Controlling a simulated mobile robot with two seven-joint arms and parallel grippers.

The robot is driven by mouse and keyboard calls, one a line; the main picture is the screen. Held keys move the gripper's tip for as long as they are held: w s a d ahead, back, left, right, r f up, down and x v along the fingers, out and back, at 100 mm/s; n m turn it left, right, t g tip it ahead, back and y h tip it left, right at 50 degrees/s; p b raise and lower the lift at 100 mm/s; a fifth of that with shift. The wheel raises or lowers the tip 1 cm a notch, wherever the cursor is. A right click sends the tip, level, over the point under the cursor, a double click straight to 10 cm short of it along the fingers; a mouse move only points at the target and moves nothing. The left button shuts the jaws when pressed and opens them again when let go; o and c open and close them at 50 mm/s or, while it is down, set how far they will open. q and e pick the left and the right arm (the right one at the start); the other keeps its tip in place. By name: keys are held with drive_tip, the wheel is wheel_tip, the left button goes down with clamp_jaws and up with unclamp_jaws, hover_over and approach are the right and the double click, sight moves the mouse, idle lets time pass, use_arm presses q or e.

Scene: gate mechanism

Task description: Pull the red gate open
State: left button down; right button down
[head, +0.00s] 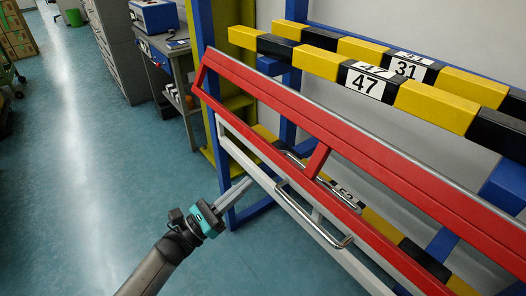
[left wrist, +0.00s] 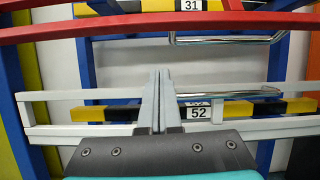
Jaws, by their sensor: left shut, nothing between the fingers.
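The red gate (head: 370,150) slants across the right half of the head view, with a white lower frame. Its red bar (left wrist: 90,28) crosses the top of the left wrist view. Two chrome bar handles show: a nearer one (head: 312,215) and one behind it (head: 325,182). In the left wrist view a chrome handle (left wrist: 225,40) hangs by the red bar, and another (left wrist: 237,96) is lower right. My left gripper (head: 248,181) is shut and empty, left of the handles near the white frame. Its fingertips (left wrist: 162,73) are together, apart from both handles. My right gripper is not in view.
Yellow-black beams (head: 320,62) numbered 47 and 31 are behind the gate on a blue frame (head: 203,30). A workbench (head: 168,60) with a blue device stands at the back left. The blue-green floor (head: 90,190) on the left is clear.

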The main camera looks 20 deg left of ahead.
use_arm(q)
drive_tip(key=x, duration=1)
drive_tip(key=shift+s+a+r+m, duration=0.15)
drive_tip(key=shift+s+a+r, duration=0.3)
drive_tip(key=shift+s+a, duration=0.15)
drive_tip(key=shift+s+a+r+m, duration=0.15)
drive_tip(key=shift+s+a+r, duration=0.3)
drive_tip(key=shift+s, duration=0.3)
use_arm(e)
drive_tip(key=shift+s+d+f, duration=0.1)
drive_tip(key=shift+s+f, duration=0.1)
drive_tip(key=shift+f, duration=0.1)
use_arm(q)
drive_tip(key=shift+p, duration=0.3)
